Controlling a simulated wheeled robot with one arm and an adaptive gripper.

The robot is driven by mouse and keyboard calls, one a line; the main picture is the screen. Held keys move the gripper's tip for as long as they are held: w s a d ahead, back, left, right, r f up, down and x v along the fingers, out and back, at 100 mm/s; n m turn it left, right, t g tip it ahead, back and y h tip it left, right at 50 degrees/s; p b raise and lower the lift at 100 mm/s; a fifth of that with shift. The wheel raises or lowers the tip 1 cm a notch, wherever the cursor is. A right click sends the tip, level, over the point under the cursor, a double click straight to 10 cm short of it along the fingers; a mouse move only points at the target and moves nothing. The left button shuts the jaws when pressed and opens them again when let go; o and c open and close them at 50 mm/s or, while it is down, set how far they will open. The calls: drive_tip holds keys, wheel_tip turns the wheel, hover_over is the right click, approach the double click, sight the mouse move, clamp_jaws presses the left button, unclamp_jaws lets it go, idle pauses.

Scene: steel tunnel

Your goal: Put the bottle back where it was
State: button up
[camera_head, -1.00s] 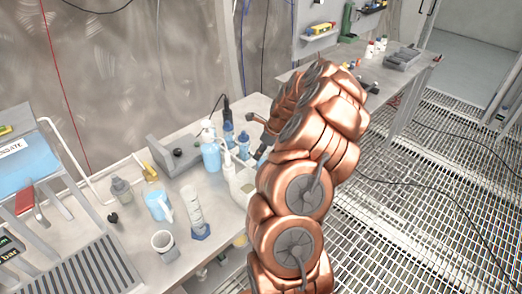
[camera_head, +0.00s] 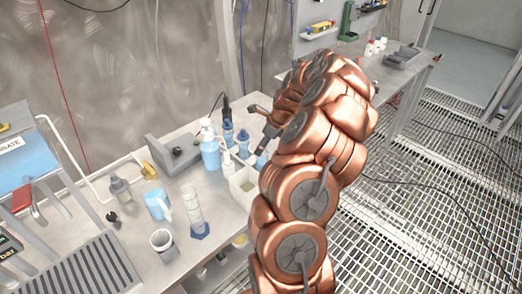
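Several bottles stand on the grey bench, and I cannot tell which is the task's bottle. A light-blue pump bottle with a white top (camera_head: 210,152) stands near the back. Two small blue bottles (camera_head: 228,132) (camera_head: 243,146) and a slim white bottle (camera_head: 227,163) stand to its right. My copper arm reaches over the bench's right end. A piece of my gripper (camera_head: 259,113) seems to show at the arm's left side, above the small blue bottles. Its fingers are largely hidden, and whether it holds anything is unclear.
A white open container (camera_head: 245,186) sits at the bench's front right edge, partly behind my arm. A blue jug (camera_head: 157,204), a clear cylinder on a blue base (camera_head: 193,212) and a white cup (camera_head: 162,243) stand at the front. A second bench (camera_head: 415,65) is behind right.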

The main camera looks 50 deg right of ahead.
drive_tip(key=b+v, duration=0.2)
drive_tip(key=v, duration=0.7)
drive_tip(key=s+a+r+n+g, duration=0.1)
drive_tip(key=a+r+n, duration=0.2)
drive_tip(key=a+n, duration=0.8)
drive_tip(key=s+a+r+n+g, duration=0.2)
drive_tip(key=a+r+n, duration=0.15)
drive_tip(key=a, duration=1.25)
drive_tip(key=s+a+f+n+g, duration=0.1)
drive_tip(key=s+a+n, duration=0.3)
drive_tip(key=s, duration=0.3)
drive_tip(key=s+a+f+n+g+h, duration=0.1)
drive_tip(key=s+a+n, duration=0.3)
drive_tip(key=s+n, duration=0.3)
drive_tip(key=s+a+f+n+g, duration=0.1)
drive_tip(key=s+a+n, duration=0.3)
drive_tip(key=s, duration=0.5)
drive_tip(key=shift+f+n+h, duration=0.4)
drive_tip(key=shift+f+n, duration=0.2)
drive_tip(key=shift+n, duration=0.55)
